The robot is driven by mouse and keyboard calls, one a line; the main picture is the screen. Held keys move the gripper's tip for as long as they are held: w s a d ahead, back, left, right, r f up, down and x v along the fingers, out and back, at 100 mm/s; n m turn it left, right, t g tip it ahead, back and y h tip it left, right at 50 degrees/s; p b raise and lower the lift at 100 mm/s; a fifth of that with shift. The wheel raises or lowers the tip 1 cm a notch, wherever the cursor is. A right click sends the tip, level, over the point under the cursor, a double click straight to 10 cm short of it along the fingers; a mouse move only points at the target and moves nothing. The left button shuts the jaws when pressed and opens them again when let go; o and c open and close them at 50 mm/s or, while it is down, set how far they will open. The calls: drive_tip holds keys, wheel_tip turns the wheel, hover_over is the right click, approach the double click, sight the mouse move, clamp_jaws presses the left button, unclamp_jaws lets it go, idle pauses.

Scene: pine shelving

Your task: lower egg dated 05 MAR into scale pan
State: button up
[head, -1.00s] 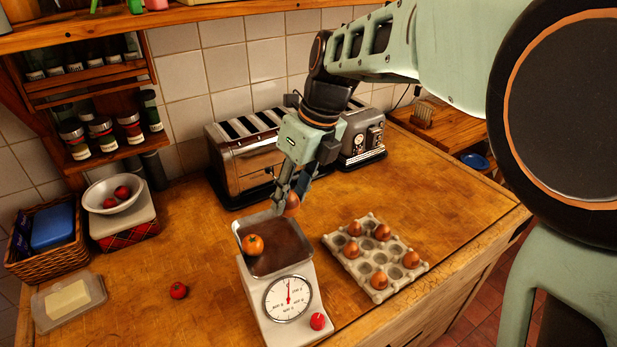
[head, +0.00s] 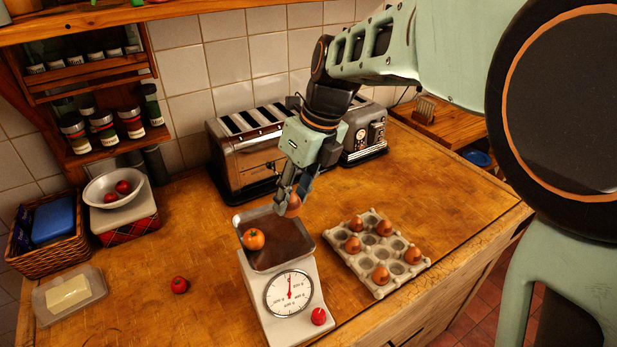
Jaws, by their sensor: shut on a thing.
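My gripper (head: 294,203) is shut on a brown egg (head: 293,208) and holds it at the back right edge of the scale pan, seemingly just above it. No date can be read on the egg at this size. The scale pan (head: 285,257) is a dark square tray on a white scale (head: 256,298) with a round dial (head: 289,293). An orange tomato-like fruit (head: 254,239) lies in the left part of the pan. The grey egg tray (head: 392,289) stands to the right of the scale with several brown eggs and several empty cups.
A small red fruit (head: 318,316) sits beside the dial, and another (head: 180,285) lies on the counter. Chrome toasters (head: 247,159) stand close behind my gripper. The counter's right side is clear.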

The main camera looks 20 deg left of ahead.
sight(293, 212)
drive_tip(key=shift+f+b, duration=1.15)
drive_tip(key=shift+f, duration=1.1)
idle(1.2)
drive_tip(key=o, duration=0.8)
drive_tip(key=shift+r, duration=0.1)
